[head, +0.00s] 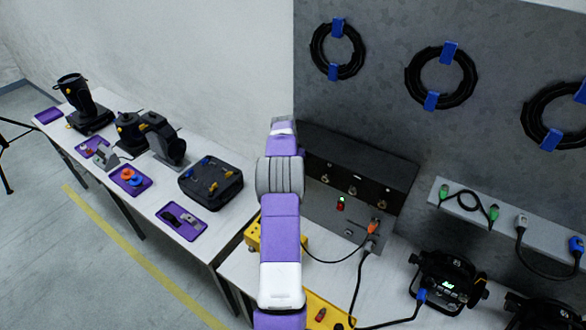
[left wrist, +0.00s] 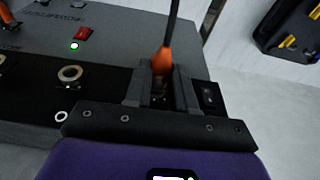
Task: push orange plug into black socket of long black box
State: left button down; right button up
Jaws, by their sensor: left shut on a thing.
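The long black box (head: 358,168) stands against the grey wall in the head view, with several round sockets along its black strip. The strip also shows in the left wrist view (left wrist: 100,88), with a metal-ringed socket (left wrist: 70,75) left of my fingers. My left gripper (left wrist: 162,84) is shut on the orange plug (left wrist: 163,62), which has a black cable running up from it. The plug's tip lies between the fingers over the strip; I cannot tell whether it is inside a socket. In the head view my purple arm covers the left gripper and this plug. My right gripper is not in view.
Beside the strip is a grey panel with a red switch (left wrist: 84,33) and green light. Another orange plug (head: 373,227) sits on that panel. Black devices (head: 447,281) stand at right. A side table (head: 190,228) holds lamps, a black case and purple trays.

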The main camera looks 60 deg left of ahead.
pick_arm(q)
jog(key=shift+w+a, duration=0.4)
jog(key=shift+w, duration=0.25)
dwell(0.3)
jog(key=c, duration=0.9)
grip_release()
jog(key=shift+o, duration=0.2)
jog(key=b+v, duration=0.1)
jog(key=v, duration=0.6)
jog(key=shift+s+r, duration=0.1)
jog(key=shift+r, duration=0.2)
